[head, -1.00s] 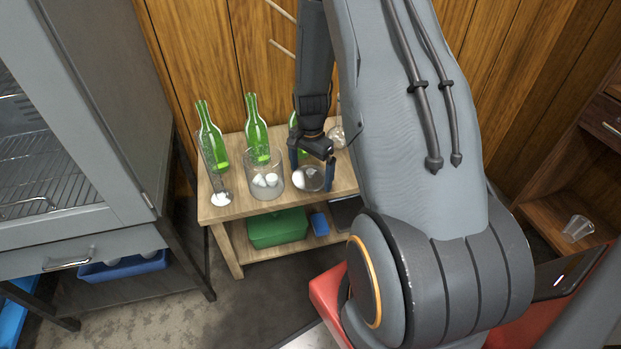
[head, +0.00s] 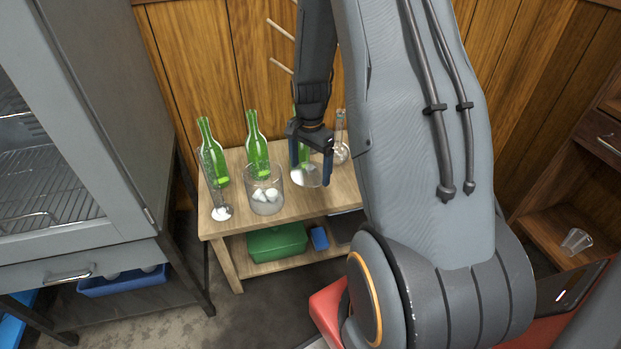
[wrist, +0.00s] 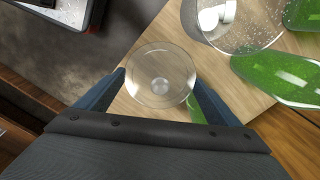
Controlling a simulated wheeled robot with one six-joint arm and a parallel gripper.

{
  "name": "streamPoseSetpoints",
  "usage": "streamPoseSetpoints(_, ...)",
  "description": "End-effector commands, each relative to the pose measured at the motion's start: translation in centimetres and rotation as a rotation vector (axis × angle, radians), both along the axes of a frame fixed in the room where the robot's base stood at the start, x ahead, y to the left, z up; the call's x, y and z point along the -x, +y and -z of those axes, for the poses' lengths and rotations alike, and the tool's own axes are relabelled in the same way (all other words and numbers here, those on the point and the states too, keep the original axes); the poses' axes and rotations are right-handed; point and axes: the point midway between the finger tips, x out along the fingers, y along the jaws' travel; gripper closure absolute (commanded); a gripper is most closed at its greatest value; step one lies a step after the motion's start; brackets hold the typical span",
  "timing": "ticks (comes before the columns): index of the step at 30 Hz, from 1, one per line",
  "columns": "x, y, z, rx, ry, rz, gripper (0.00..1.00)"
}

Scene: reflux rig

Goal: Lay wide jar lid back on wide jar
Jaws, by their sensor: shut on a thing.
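The wide jar lid (head: 306,177) is a round, clear glass disc with a small knob, seen face-on in the wrist view (wrist: 160,78). My gripper (head: 311,170) is shut on it, one blue finger on each side of the rim. The lid appears held a little above the table. The wide jar (head: 264,199) is clear glass, upright, with no lid on it and several white pieces inside. It stands just left of my gripper in the head view, and at the upper right of the wrist view (wrist: 248,38).
Green bottles (head: 258,150) stand along the back of the wooden table (head: 285,222), one partly hidden behind my gripper. A slim glass cylinder (head: 217,190) stands left of the jar, and a round flask (head: 341,152) at the right. Pegs stick out of the wall above.

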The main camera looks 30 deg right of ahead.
Motion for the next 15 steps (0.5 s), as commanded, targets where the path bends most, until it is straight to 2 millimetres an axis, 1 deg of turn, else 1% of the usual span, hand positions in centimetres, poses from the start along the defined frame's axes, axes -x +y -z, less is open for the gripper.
streamPoseSetpoints(1,0.0,0.0,-0.8,0.000,-0.001,0.000,0.36)
streamPoseSetpoints(5,0.0,0.0,-1.7,0.000,0.000,0.000,0.36)
streamPoseSetpoints(15,0.0,0.0,-1.9,-0.001,0.001,0.000,0.36)
